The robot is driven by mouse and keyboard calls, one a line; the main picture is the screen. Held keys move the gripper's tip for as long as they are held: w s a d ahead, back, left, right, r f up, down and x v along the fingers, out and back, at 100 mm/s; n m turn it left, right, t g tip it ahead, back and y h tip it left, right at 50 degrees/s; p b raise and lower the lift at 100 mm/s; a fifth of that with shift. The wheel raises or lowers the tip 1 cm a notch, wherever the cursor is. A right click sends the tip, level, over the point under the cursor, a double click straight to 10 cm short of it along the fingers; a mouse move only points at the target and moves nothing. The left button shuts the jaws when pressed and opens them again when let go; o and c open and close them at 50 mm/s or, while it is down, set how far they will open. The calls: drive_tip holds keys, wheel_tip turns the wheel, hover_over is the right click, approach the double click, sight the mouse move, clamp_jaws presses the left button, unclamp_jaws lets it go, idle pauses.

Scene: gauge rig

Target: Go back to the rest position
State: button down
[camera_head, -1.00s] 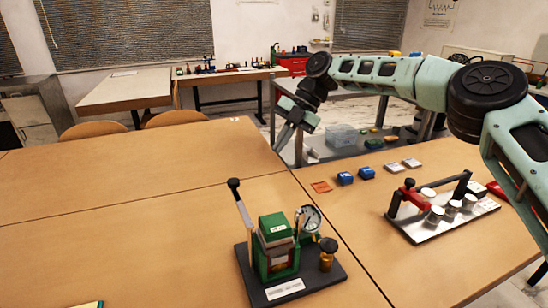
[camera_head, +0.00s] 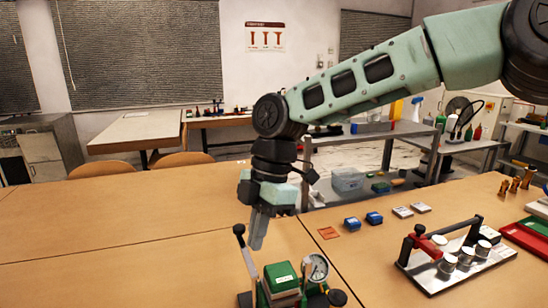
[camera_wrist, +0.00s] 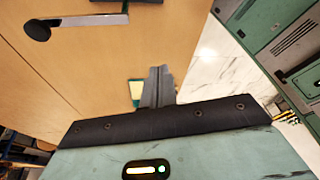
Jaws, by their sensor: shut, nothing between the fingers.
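My gripper (camera_head: 256,240) hangs pointing down over the wooden table (camera_head: 120,215), above and behind the gauge rig. Its fingers are shut together with nothing between them. The fingers also show shut in the wrist view (camera_wrist: 157,85), over the tabletop. The gauge rig has a green block (camera_head: 280,277), a round dial gauge (camera_head: 316,267) and a lever with a black knob (camera_head: 239,230). Its lower part is cut off by the bottom edge of the head view. The gripper looks clear of the rig, but the exact gap cannot be told.
To the right are a metal plate with white cylinders and a red clamp (camera_head: 455,262), blue blocks (camera_head: 373,218), an orange square (camera_head: 328,233) and a red tray (camera_head: 528,240). A grey shelf cart (camera_head: 310,165) stands behind. The left tabletop is mostly clear.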

drive_tip(key=s+d+f+m+t+h, duration=0.1)
drive_tip(key=s+d+f+m+t, duration=0.1)
drive_tip(key=s+d+m, duration=1.5)
drive_tip(key=s+f, duration=0.1)
drive_tip(key=s, duration=0.3)
drive_tip(key=shift+f+m+t+h, duration=0.3)
drive_tip(key=shift+f+h, duration=0.05)
drive_tip(key=shift+h, duration=0.05)
